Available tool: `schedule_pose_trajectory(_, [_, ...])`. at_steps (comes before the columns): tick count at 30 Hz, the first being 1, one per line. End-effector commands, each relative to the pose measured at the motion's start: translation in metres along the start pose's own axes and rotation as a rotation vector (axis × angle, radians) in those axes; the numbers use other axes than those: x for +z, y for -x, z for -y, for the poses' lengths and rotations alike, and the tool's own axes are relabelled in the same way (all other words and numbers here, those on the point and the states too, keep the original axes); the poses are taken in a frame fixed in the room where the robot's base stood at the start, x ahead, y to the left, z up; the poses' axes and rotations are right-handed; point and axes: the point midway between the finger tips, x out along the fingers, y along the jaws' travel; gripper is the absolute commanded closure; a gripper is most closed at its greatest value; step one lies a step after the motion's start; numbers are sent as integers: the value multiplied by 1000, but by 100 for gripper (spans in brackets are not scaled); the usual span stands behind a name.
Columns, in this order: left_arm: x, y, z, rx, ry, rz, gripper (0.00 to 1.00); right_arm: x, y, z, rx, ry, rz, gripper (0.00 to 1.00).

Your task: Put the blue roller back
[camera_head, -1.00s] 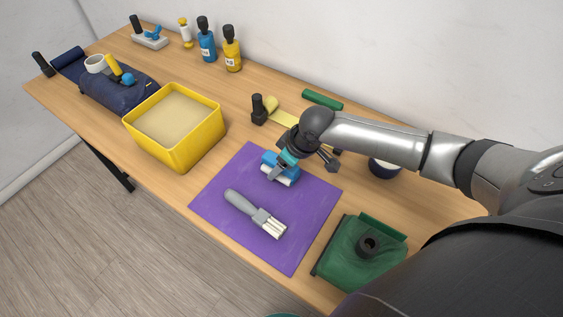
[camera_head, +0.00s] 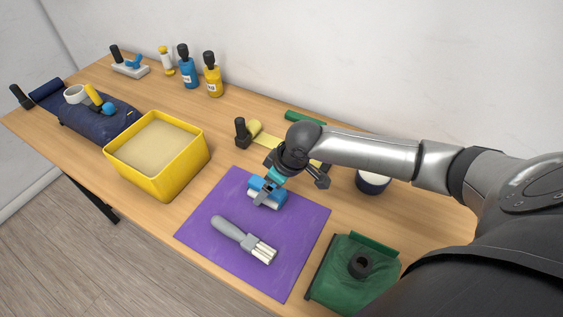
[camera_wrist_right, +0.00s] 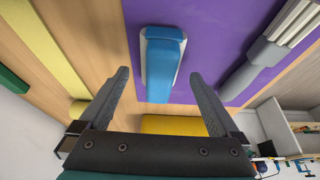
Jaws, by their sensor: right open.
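A blue and white block-like item (camera_head: 279,192), seemingly the blue roller, lies on the purple mat (camera_head: 210,205). In the right wrist view the blue roller (camera_wrist_right: 162,58) shows a rounded blue top over a paler base. My right gripper (camera_wrist_right: 158,76) is open and empty, its two fingers spread to either side of the roller's near end. In the head view the right gripper (camera_head: 270,186) is just over the roller and partly hides it. I cannot tell if the fingers touch it. My left gripper is not in view.
A grey brush (camera_head: 240,238) lies on the mat. A yellow bin (camera_head: 183,172) stands left of the mat, a green bag (camera_head: 340,275) right of it. Behind are a yellow strip with a dark post (camera_head: 241,133) and a dark round tub (camera_head: 372,185). Bottles (camera_head: 213,78) stand by the wall.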

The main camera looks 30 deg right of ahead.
Motion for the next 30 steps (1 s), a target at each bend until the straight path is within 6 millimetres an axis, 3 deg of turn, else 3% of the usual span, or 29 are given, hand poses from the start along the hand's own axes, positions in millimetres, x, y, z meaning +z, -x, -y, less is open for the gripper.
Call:
schedule_pose_trajectory(3, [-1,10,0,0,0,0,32,-10,33,1,2,3,-6,2])
schedule_pose_trajectory(15, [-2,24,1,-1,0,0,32,-11,116,2,3,1,-1,2])
schedule_pose_trajectory(21, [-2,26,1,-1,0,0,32,-11,134,2,2,0,-2,2])
schedule_pose_trajectory(30, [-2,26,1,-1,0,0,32,-11,137,3,0,-1,-1,2])
